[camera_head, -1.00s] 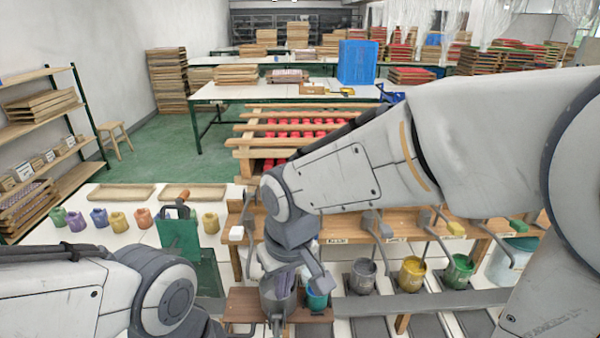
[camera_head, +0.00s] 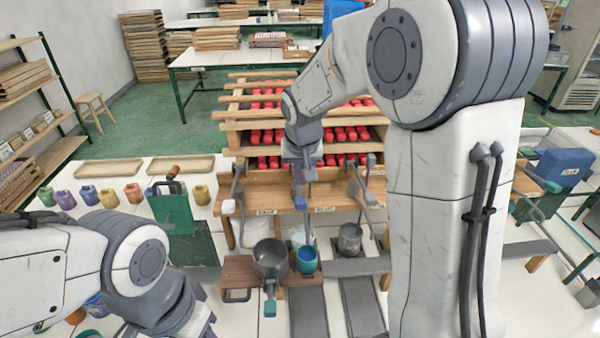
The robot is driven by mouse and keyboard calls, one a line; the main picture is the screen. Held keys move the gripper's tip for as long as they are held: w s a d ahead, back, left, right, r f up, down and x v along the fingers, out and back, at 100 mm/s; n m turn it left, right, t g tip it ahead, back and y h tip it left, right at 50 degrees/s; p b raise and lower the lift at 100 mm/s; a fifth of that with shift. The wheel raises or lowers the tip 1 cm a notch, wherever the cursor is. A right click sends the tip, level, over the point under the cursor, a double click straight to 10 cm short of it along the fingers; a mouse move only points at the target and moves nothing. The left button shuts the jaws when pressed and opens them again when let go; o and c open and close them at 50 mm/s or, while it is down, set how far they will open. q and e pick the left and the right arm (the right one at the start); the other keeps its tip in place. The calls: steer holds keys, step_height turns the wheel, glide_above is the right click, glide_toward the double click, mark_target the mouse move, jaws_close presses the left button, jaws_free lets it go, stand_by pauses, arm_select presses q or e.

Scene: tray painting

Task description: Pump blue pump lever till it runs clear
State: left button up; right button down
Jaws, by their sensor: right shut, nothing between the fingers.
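A small blue block, which looks like the grip of the blue pump lever (camera_head: 301,203), shows at the front edge of the wooden pump bench (camera_head: 270,193). My right gripper (camera_head: 300,184) is shut and empty, just above the block and in front of the lever's shaft. I cannot tell whether they touch. A teal cup (camera_head: 306,266) with blue liquid inside stands below. A pale stream or pipe between lever and cup is too small to make out. My left arm is at the lower left; its fingers are out of view.
A grey pot (camera_head: 270,262) with a teal-tipped handle sits left of the cup on a brown stand (camera_head: 238,272). A white lever grip (camera_head: 228,207) is left of the blue one. A grey bucket (camera_head: 350,239) stands right. Racks of red pieces (camera_head: 268,137) lie behind.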

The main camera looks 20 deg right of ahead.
arm_select(q)
steer(key=shift+f, duration=0.65)
arm_select(e)
steer(key=shift+f, duration=0.85)
arm_select(q)
steer(key=shift+b, duration=0.3)
steer(key=shift+f+b, duration=4.5)
arm_select(e)
steer(key=shift+f, duration=5.45)
step_height(320, 180, up, 11)
steer(key=p, duration=0.9)
arm_select(q)
step_height(320, 180, up, 9)
steer(key=shift+f, duration=0.15)
